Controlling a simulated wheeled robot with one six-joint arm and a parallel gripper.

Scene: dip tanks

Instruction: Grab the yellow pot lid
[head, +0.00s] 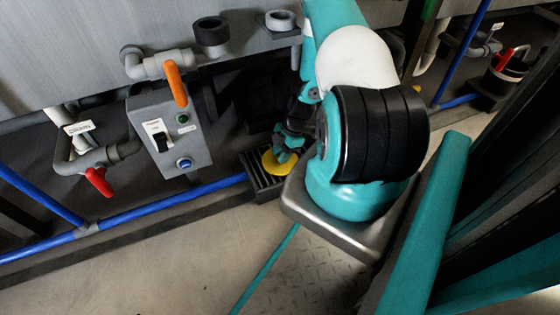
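The yellow pot lid (270,166) is a round yellow disc in the middle of the head view, at a dark slatted box or grate (262,185) low by the tank wall. I cannot tell whether it rests on the box or is just above it. My gripper (283,155), dark with teal fingers, is right at the lid and covers part of it. Its fingers overlap the lid in this view, and I cannot tell whether they are closed on it. My arm hides the area to the right of the lid.
A blue pipe (170,201) runs low along the tank wall (70,45). A red-handled valve (98,181) is at the left. The floor (160,265) in front is clear.

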